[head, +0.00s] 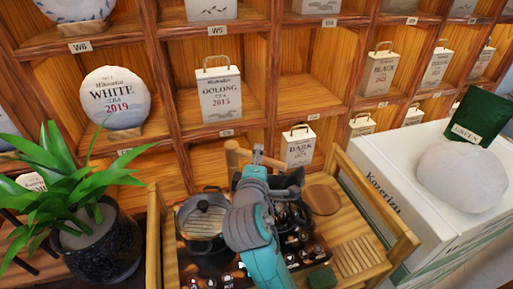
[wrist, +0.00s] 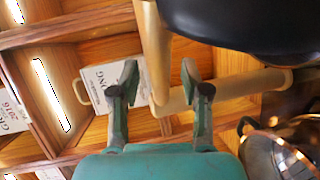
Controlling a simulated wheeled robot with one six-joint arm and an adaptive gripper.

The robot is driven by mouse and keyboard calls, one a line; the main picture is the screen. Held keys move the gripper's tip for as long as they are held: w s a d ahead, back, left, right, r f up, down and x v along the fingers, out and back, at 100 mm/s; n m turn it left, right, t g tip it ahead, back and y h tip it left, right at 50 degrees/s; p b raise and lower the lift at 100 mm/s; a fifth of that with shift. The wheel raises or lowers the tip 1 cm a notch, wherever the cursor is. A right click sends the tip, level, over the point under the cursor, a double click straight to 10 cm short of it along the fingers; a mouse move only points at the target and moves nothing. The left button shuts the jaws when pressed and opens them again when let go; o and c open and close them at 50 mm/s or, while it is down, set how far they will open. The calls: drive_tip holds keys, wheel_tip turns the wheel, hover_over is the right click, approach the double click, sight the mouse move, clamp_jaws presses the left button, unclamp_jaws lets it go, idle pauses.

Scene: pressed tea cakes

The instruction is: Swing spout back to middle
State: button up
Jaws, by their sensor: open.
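The bamboo spout shows in the head view (head: 237,152) behind the end of my arm, above the tea tray, partly hidden by the arm. In the wrist view a long bamboo piece (wrist: 151,45) runs down from the top edge, and a thicker bamboo pipe (wrist: 235,88) meets it and extends right. My gripper (wrist: 160,72) is open in the wrist view, with the bamboo joint seen between and beyond its two fingers. I cannot tell whether either finger touches it. In the head view my gripper (head: 257,155) is small and mostly end-on.
A dark round vessel (wrist: 245,22) hangs close above the pipe in the wrist view. Shelves with tea boxes (head: 218,92) rise behind; a white crate (head: 400,185) stands right.

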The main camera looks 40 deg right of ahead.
drive_tip(key=shift+w+d, duration=0.25)
drive_tip(key=shift+d, duration=0.05)
clamp_jaws()
